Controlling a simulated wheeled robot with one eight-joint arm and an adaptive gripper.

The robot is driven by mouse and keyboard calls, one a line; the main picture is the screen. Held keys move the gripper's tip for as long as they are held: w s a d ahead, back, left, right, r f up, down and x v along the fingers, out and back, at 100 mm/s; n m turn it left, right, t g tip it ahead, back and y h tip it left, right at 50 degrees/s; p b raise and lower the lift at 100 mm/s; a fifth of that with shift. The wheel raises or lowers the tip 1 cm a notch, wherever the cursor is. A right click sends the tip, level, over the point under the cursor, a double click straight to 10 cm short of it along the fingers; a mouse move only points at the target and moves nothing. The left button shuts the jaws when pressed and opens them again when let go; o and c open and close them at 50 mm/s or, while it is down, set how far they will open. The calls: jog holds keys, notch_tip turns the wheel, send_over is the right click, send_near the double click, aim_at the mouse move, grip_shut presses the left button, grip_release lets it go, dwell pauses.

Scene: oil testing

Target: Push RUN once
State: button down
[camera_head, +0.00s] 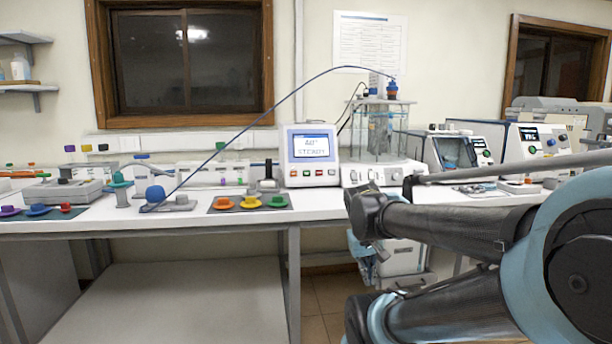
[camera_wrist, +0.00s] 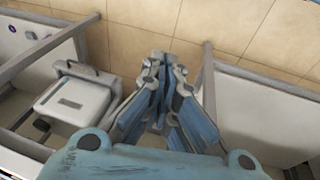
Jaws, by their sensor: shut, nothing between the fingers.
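A white control unit (camera_head: 310,155) with a blue-framed screen stands on the bench. A row of small green and red buttons (camera_head: 319,172) sits below its screen. Their labels are too small to read, so I cannot tell which one is RUN. My gripper (camera_wrist: 165,62) is shut and empty in the wrist view, pointing down over the tiled floor. In the head view part of it shows below the bench edge, behind my arm. It is well apart from the control unit, lower and to the right, touching no button.
A glass bath (camera_head: 384,135) with a blue-topped probe stands right of the control unit, and a blue cable (camera_head: 290,95) arches over the unit. Coloured caps lie on a dark mat (camera_head: 285,203) in front. A white box (camera_wrist: 75,105) stands near the floor beside my gripper.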

aim_at(307, 173)
jog(key=w+a+r+n+t+h, duration=0.1)
jog(key=w+r+t+h, duration=0.1)
jog(key=w+r, duration=0.3)
jog(key=w+a+r+t+h, duration=0.1)
jog(key=w+r, duration=0.5)
jog(key=w, duration=0.8)
jog(key=w+a+r+n+t+h, duration=0.1)
jog(key=w+a+r+t+h, duration=0.1)
jog(key=w, duration=0.7)
jog(key=shift+w+a+r+n+t+h, duration=0.15)
jog(key=shift+r+h, duration=0.2)
jog(key=shift+r, duration=0.3)
jog(key=shift+w+d+r+n+t+h, duration=0.1)
jog(key=shift+r+t+h, duration=0.1)
jog(key=shift+r+h, duration=0.3)
jog(key=shift+w+a+r+n+t+h, duration=0.15)
jog(key=shift+r+h, duration=0.1)
jog(key=shift+r, duration=0.5)
jog(key=w+a+r+n+t+h, duration=0.1)
jog(key=w+a+r+t, duration=0.2)
jog(key=w+a, duration=0.5)
jog(key=shift+a+r, duration=0.3)
jog(key=shift+r, duration=0.35)
jog(key=shift+w, duration=0.1)
